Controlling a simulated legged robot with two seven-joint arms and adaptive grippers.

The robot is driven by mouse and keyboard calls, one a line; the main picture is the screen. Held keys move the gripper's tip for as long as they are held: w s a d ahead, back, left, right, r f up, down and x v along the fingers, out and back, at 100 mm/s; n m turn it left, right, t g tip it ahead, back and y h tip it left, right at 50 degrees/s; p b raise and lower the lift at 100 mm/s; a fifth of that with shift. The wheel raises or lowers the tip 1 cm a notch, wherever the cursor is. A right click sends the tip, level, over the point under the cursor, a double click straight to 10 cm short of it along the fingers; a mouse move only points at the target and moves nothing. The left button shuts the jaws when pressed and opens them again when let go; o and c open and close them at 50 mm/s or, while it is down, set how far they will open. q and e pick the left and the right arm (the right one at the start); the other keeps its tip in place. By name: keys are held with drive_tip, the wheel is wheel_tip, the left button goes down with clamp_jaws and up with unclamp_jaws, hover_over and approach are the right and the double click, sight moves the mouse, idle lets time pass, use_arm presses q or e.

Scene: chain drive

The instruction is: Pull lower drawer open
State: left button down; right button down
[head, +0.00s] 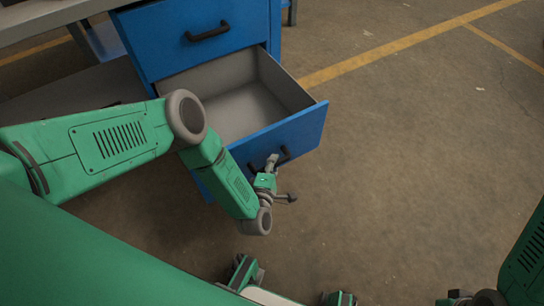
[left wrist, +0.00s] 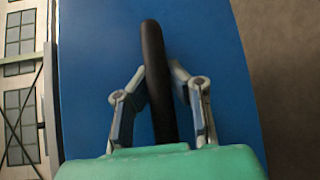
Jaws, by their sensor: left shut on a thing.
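The blue cabinet (head: 150,43) stands at the top of the head view. Its lower drawer (head: 303,131) is pulled well out, and its grey inside shows empty where my arm does not cover it. My left gripper (head: 272,163) is at the black handle (head: 285,154) on the drawer's blue front. In the left wrist view the handle (left wrist: 153,60) runs between the two fingers of my left gripper (left wrist: 161,75), which is shut on it. The upper drawer, with its own black handle (head: 208,31), is closed. My right gripper does not show clearly; only part of my right arm is at the lower right edge.
A grey worktop (head: 40,20) runs along the upper left, with a lower shelf under it. The concrete floor (head: 400,150) right of the drawer is clear, with yellow painted lines (head: 390,48). Windows (left wrist: 20,90) show at the left of the wrist view.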

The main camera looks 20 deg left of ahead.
use_arm(q)
drive_tip(key=shift+s+a+f, duration=0.1)
drive_tip(key=shift+s+f, duration=0.05)
drive_tip(key=shift+s, duration=0.15)
drive_tip(key=shift+s+d, duration=0.1)
drive_tip(key=shift+d, duration=0.65)
drive_tip(key=c, duration=1.7)
unclamp_jaws()
drive_tip(key=shift+r, duration=0.2)
drive_tip(key=shift+o, duration=1.3)
drive_tip(key=shift+a, duration=0.3)
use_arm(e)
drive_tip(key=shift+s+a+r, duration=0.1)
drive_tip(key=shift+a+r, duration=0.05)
use_arm(q)
drive_tip(key=s, duration=0.7)
drive_tip(key=shift+s+d+r, duration=0.15)
drive_tip(key=shift+d+r, duration=0.25)
